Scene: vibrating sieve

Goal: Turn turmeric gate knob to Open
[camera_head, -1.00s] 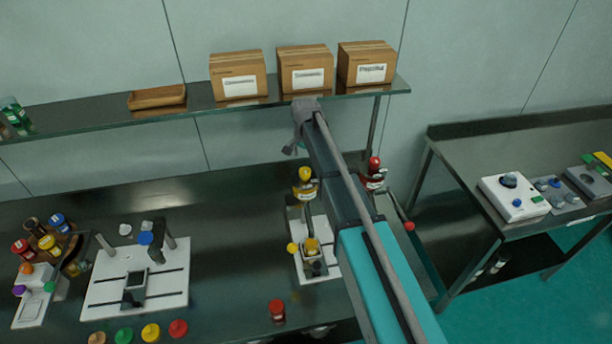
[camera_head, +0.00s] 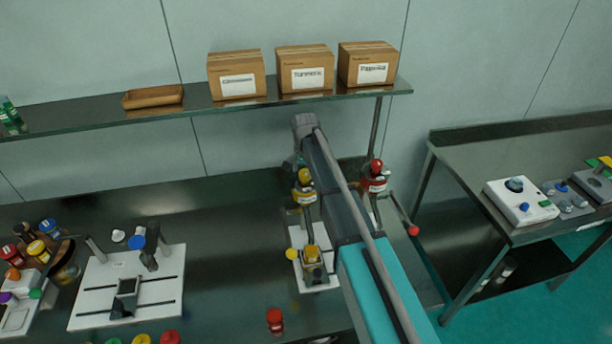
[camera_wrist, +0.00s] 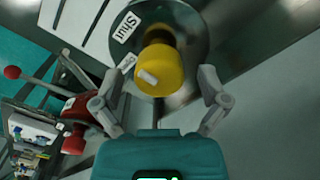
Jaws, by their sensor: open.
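The yellow turmeric gate knob (camera_wrist: 160,68) is near the top centre of the wrist view, with a pale mark on its face. It sits over a round dark metal plate. A white "Shut" label (camera_wrist: 126,27) shows beside it, upside down; a second label is partly hidden by the knob. My gripper (camera_wrist: 158,80) is open, with one finger on each side of the knob and visible gaps between. In the head view the yellow knob (camera_head: 304,176) is below the arm's end, and my gripper there is mostly hidden.
A red knob (camera_head: 375,168) with a red-tipped lever (camera_head: 412,230) stands just right of my arm; the red unit also shows at left in the wrist view (camera_wrist: 76,120). A shelf (camera_head: 180,108) with labelled boxes is behind.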

